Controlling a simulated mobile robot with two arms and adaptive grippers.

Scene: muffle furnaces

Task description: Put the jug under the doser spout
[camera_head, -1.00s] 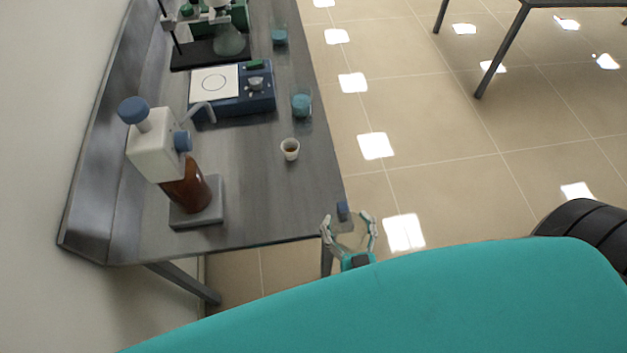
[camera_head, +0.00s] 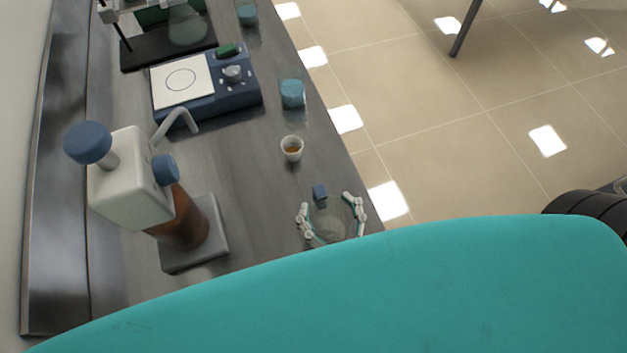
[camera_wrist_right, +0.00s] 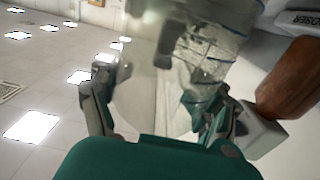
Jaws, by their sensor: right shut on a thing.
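The jug (camera_head: 329,226) is clear glass with a small blue part at its top. My right gripper (camera_head: 327,203) is shut around it, near the table's front right corner. In the right wrist view the clear jug (camera_wrist_right: 185,75) fills the middle, between the fingers of my right gripper (camera_wrist_right: 160,80). The doser (camera_head: 130,185) has a white head, blue knobs and a brown bottle on a grey base. Its bent grey spout (camera_head: 176,119) points right, away from the wall. The jug is right of the doser, apart from the spout. My left gripper is not in view.
A small white cup (camera_head: 292,149) with brown contents stands between jug and beaker. A beaker of blue liquid (camera_head: 292,93) stands beside the blue stirrer plate (camera_head: 235,92). A black stand (camera_head: 160,52) is behind. The grey table (camera_head: 240,165) is clear between doser and cup.

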